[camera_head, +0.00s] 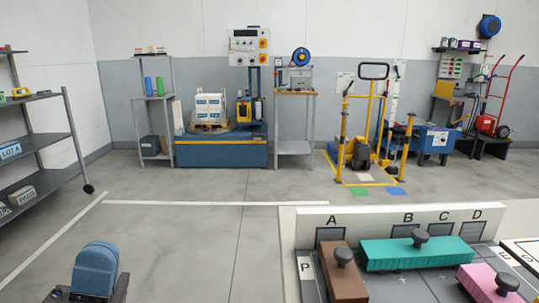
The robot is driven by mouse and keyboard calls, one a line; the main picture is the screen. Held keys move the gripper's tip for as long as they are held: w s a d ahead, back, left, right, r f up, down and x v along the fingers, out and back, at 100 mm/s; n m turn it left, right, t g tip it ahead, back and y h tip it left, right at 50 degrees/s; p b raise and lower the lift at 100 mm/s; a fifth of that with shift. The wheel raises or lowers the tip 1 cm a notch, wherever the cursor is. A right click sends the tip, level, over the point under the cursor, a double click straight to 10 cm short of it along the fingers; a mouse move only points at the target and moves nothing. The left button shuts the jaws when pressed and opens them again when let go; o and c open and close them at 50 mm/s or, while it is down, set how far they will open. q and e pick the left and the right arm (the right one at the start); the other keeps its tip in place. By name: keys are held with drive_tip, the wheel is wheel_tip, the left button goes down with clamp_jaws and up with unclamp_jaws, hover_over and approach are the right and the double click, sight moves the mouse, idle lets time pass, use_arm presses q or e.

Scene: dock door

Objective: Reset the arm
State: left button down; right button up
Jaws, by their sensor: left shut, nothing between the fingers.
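My left gripper (92,288) shows at the bottom left edge of the head view, with a blue rounded part of my own arm and dark parts beside it. It is shut and holds nothing. It is over the open floor, apart from the board at the right, and its lower part is cut off by the frame. My right gripper is not in view.
A board with slots A to D (396,214) stands at the lower right, with brown (340,272), teal (415,254) and pink (487,282) knobbed blocks. A grey shelf (35,140) stands left. A yellow pallet truck (362,135) and blue station (221,152) stand behind. Middle floor is clear.

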use_arm(q)
drive_tip(key=s+a+f+m+g+y, duration=0.1)
drive_tip(key=s+a+f+g+y, duration=0.1)
drive_tip(key=s+f+y, duration=0.6)
drive_tip(key=s+a+f+m+g+y, duration=0.1)
drive_tip(key=a+f+g+y, duration=0.15)
drive_tip(key=f, duration=0.85)
drive_tip(key=s+a+f+g+y, duration=0.1)
drive_tip(key=s+f+g+y, duration=0.2)
drive_tip(key=s+f+y, duration=0.5)
drive_tip(key=s+a+f+m+g+y, duration=0.25)
drive_tip(key=s+a+f+g, duration=0.2)
drive_tip(key=s+f, duration=0.35)
wheel_tip(320, 180, up, 12)
drive_tip(key=d+n+t+y+p, duration=0.1)
drive_tip(key=n+p, duration=0.6)
drive_tip(key=p, duration=1.2)
drive_tip(key=shift+d+f+t+y+p, duration=0.3)
drive_tip(key=shift+t+y, duration=0.2)
drive_tip(key=shift+y, duration=0.6)
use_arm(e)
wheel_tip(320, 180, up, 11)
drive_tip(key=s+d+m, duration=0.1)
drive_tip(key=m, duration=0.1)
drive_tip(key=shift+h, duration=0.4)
